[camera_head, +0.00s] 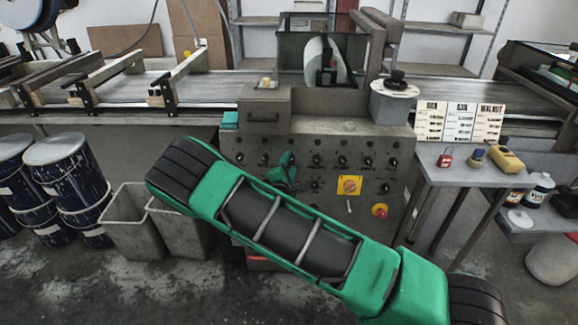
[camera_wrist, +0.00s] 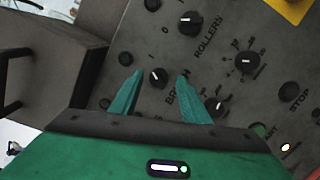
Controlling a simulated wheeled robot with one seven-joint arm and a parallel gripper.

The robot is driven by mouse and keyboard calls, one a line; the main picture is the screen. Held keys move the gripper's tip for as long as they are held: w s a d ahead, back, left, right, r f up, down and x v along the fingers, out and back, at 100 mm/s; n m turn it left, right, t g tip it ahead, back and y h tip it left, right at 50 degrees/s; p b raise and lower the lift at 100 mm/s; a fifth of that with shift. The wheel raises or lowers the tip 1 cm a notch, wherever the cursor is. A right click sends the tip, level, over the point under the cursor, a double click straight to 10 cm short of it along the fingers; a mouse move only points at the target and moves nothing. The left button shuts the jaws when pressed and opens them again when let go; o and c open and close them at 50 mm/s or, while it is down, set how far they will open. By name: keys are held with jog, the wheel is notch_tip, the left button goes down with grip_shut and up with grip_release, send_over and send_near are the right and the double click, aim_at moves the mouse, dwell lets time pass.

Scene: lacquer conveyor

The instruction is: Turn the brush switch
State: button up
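In the wrist view, the brush switch is a small black round knob (camera_wrist: 158,77) with a white pointer mark. A partly hidden label starting with B stands beside it on the grey panel. My gripper (camera_wrist: 157,92) is open, with one green finger on each side of the knob in the picture. I cannot tell whether the fingers touch it or how far off it they are. In the head view, my gripper (camera_head: 284,160) is at the panel front (camera_head: 350,150), left of its middle, and hides the knob there.
The rollers knob (camera_wrist: 189,22) and a dial (camera_wrist: 246,62) are close by. The panel also carries a yellow plate (camera_head: 349,186) and a red button (camera_head: 380,211). A side table (camera_head: 440,172) stands right; grey bins (camera_head: 128,225) and blue drums (camera_head: 65,165) stand left.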

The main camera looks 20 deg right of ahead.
jog(key=shift+s+a, duration=0.1)
jog(key=v, duration=1)
jog(key=shift+s, duration=0.25)
jog(key=shift+a, duration=0.1)
jog(key=s+d+r+m+g+h, duration=0.15)
jog(key=s+d+m+g, duration=0.3)
jog(key=d, duration=0.45)
jog(key=s+d+r+m+g, duration=0.35)
jog(key=s+d+m, duration=0.2)
jog(key=d, duration=0.25)
jog(key=s+d+r+m+g+h, duration=0.1)
jog(key=s+d+m+g, duration=0.4)
jog(key=d, duration=0.4)
jog(key=s+a+r+m+g+y, duration=0.1)
jog(key=s+r+m+y, duration=0.3)
jog(key=s, duration=0.8)
jog(key=s+a+r+m+g+y, duration=0.1)
jog(key=s+r+m+y, duration=0.3)
jog(key=s, duration=0.9)
notch_tip(320, 180, up, 4)
jog(key=shift+s+a+r+y, duration=0.1)
jog(key=shift+s+a+y, duration=0.3)
jog(key=shift+y, duration=0.75)
